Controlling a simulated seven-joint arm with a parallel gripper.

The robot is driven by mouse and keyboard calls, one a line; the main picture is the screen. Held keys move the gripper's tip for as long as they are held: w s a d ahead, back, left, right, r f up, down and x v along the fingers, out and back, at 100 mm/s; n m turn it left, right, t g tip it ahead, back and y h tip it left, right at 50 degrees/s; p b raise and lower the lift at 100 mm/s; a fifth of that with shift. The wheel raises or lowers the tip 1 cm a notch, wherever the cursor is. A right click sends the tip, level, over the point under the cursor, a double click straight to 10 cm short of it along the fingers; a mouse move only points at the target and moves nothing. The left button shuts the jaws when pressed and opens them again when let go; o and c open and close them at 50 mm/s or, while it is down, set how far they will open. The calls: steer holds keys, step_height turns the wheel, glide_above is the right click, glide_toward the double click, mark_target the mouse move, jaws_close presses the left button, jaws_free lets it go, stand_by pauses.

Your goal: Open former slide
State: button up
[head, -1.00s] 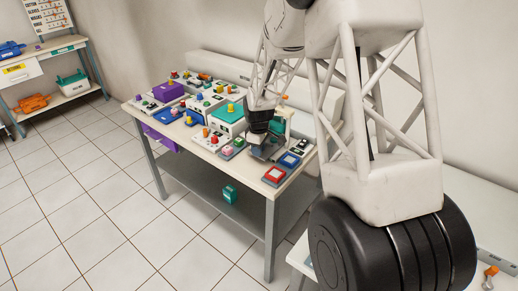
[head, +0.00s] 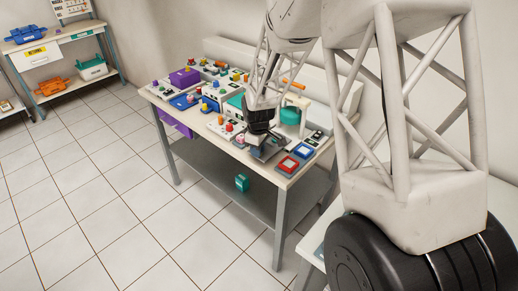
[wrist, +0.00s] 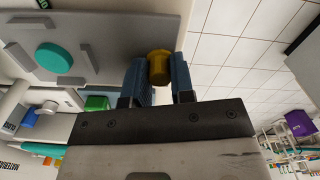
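In the wrist view, a yellow knob (wrist: 158,67) sits between the two blue fingers of my gripper (wrist: 159,82). Both fingers appear to touch its sides. The knob is beside the edge of a grey plate (wrist: 120,22) that carries a round teal disc (wrist: 54,57). This looks like the former slide, but I cannot tell how far it is out. In the head view, my gripper (head: 260,136) is low over the right part of the table, at a grey device (head: 271,151). The arm and gripper hide the knob there.
The white table (head: 272,180) holds several small devices with coloured knobs. A red button box (head: 288,165) and a blue one (head: 302,151) stand close to my gripper, at the right. A teal box (head: 242,182) is on the lower shelf. The tiled floor at left is clear.

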steer(key=o, duration=0.4)
steer(key=shift+r, duration=3.95)
steer(key=shift+s+d+r, duration=0.25)
steer(key=shift+s+r, duration=0.05)
steer(key=shift+r, duration=0.15)
steer(key=s+d+r+m, duration=0.3)
steer(key=s+d+r, duration=0.2)
steer(key=s+r, duration=0.4)
steer(key=s+d+r+m+t, duration=0.1)
steer(key=s+d+r+m, duration=0.1)
steer(key=s, duration=0.8)
steer(key=s+d+r+m, duration=0.3)
steer(key=s+d+m, duration=0.1)
steer(key=s, duration=0.6)
steer(key=s+d+r+m+t, duration=0.1)
steer(key=s+d+r+m, duration=0.2)
steer(key=s, duration=0.7)
steer(key=shift+s+r+t, duration=0.15)
steer(key=shift+s+t, duration=0.15)
steer(key=shift+s, duration=0.1)
